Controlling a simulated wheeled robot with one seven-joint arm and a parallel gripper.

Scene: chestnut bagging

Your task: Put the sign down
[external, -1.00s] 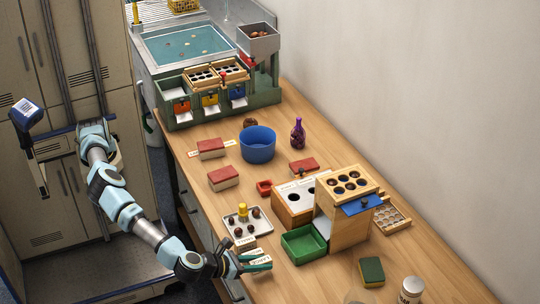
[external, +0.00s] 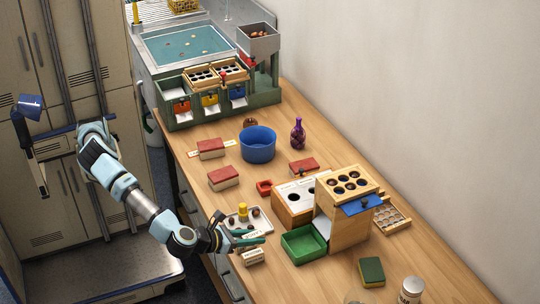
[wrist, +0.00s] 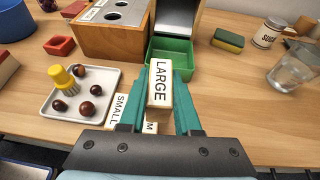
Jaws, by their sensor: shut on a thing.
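My gripper (wrist: 161,75) is shut on a white sign on a wooden block, marked LARGE (wrist: 160,83), with the teal fingers on either side of it. In the external view my gripper (external: 258,237) is over the table's front edge, beside the tray and left of the green bin. A SMALL sign (wrist: 118,109) lies on the table to the left of the held sign. Another sign showing only an M (wrist: 150,128) is partly hidden below the held one. A white sign block (external: 253,257) shows just under my gripper in the external view.
A white tray (wrist: 58,112) with chestnuts and a yellow-topped brush is at left. A green bin (wrist: 172,57) and a wooden box (wrist: 122,35) stand beyond the held sign. A sponge (wrist: 228,40) and a glass (wrist: 290,75) are at right. Bare tabletop lies between.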

